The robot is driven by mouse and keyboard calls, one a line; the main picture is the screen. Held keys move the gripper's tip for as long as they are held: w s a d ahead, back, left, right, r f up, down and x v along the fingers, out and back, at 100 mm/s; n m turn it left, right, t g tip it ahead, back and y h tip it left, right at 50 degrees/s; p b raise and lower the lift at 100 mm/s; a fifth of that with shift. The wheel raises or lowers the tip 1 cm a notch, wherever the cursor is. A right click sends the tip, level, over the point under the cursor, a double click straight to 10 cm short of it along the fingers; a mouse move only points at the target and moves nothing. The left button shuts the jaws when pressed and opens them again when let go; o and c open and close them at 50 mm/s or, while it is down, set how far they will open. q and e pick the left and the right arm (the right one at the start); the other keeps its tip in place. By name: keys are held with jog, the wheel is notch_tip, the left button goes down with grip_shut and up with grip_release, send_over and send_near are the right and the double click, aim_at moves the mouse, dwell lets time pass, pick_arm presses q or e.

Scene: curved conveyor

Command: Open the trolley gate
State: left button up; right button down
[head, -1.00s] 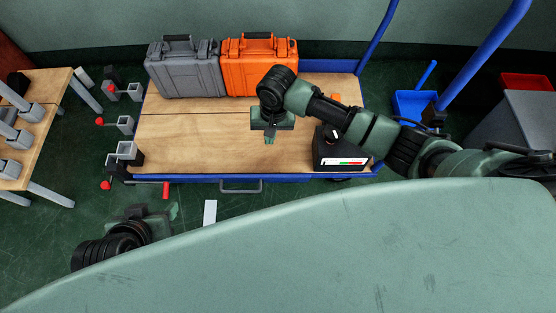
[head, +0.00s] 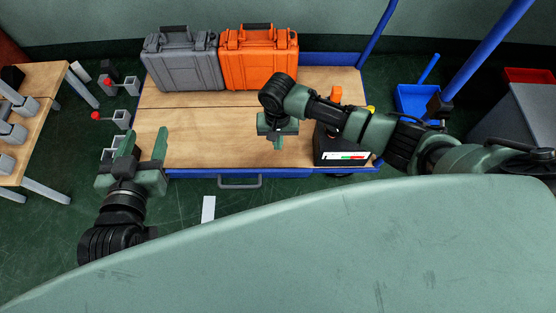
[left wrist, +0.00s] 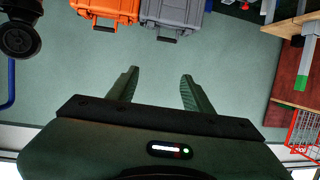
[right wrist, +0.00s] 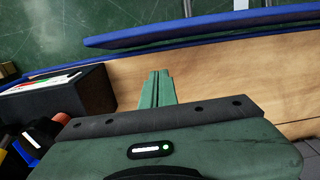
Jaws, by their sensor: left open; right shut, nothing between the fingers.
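The trolley (head: 200,140) has a wooden deck with blue edges. A blue rail with a grey handle (head: 240,184) runs along its near side; I cannot tell for sure whether this is the gate. My left gripper (head: 144,142) is open and empty at the trolley's near left corner, and hides part of that corner. Its two spread fingers show in the left wrist view (left wrist: 157,88). My right gripper (head: 277,141) is shut and empty above the deck. In the right wrist view its fingers (right wrist: 157,88) are together, with the blue rail (right wrist: 200,32) beyond.
A grey case (head: 180,62) and an orange case (head: 259,60) stand at the deck's back. A black box with a display (head: 335,148) is at its near right. A wooden table (head: 45,82) stands left.

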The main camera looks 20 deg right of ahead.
pick_arm(q)
notch_tip(320, 180, up, 10)
jog(key=w+d+t+h+b, duration=0.1)
jog(key=t+h+b, duration=0.1)
jog(key=t, duration=0.4)
jog(key=shift+d+r, duration=0.2)
jog(key=shift+d, duration=0.2)
pick_arm(e)
jog(key=shift+s+a+f, duration=0.2)
jog(key=shift+s+f, duration=0.4)
jog(key=shift+s, duration=0.05)
jog(key=shift+s+a+f, duration=0.25)
jog(key=shift+s+f, duration=0.35)
jog(key=shift+f, duration=0.05)
jog(key=shift+s+a+f, duration=0.2)
jog(key=shift+s+f, duration=0.4)
jog(key=shift+s, duration=0.05)
pick_arm(q)
jog(key=shift+w+f, duration=0.1)
jog(key=shift+f, duration=0.05)
